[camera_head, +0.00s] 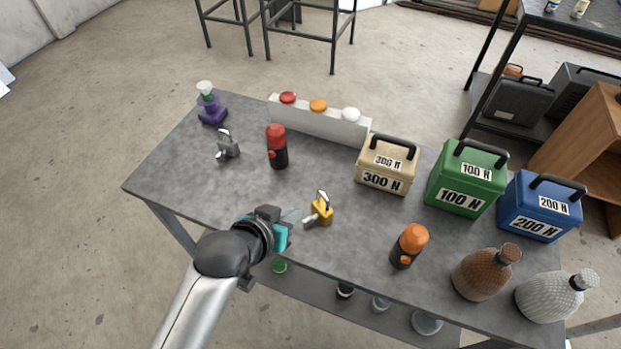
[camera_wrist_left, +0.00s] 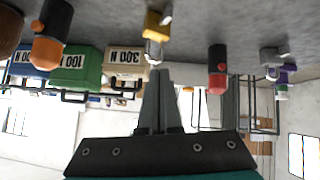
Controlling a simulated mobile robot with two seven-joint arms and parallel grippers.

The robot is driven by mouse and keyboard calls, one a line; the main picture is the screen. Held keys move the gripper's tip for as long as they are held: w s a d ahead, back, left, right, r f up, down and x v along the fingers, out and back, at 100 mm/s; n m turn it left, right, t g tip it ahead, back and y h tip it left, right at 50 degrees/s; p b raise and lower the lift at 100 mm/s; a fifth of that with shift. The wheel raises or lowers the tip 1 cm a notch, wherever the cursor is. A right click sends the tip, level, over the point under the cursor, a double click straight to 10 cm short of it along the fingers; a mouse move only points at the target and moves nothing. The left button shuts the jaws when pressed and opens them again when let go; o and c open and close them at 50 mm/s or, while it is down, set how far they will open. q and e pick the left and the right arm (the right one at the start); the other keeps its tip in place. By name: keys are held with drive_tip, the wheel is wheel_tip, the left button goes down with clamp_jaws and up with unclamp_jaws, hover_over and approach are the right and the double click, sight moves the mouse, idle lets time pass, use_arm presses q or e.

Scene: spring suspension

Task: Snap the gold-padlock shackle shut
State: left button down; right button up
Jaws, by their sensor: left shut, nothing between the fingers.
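The gold padlock (camera_head: 323,216) stands on the grey table (camera_head: 185,170) near its front edge. Its silver shackle rises above the body and looks raised; I cannot tell whether either leg is seated. A small grey piece sticks out low on its left side. My left gripper (camera_head: 291,215) is just left of the padlock and apart from it in the head view. In the left wrist view, which is upside down, its fingers (camera_wrist_left: 161,76) are together and empty, pointing towards the gold padlock (camera_wrist_left: 157,24). My right gripper is not in view.
A grey padlock (camera_head: 228,149) and a red-topped black cylinder (camera_head: 277,150) stand further back. An orange-topped cylinder (camera_head: 407,248) stands to the right. Labelled weights in tan (camera_head: 373,181), green (camera_head: 460,200) and blue (camera_head: 533,217) line the right side. Bare table surrounds the gold padlock.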

use_arm(q)
drive_tip(key=shift+t+h, duration=0.3)
drive_tip(key=r, duration=0.6)
drive_tip(key=shift+w+d+p, duration=0.2)
drive_tip(key=shift+w+p, duration=0.2)
drive_tip(key=shift+f, duration=0.15)
drive_tip(key=s+f+b+x, duration=0.1)
drive_tip(key=f+x, duration=0.1)
drive_tip(key=x, duration=1)
drive_tip(key=shift+f+b, duration=0.25)
drive_tip(key=shift+b, duration=0.1)
drive_tip(key=shift+f, duration=0.1)
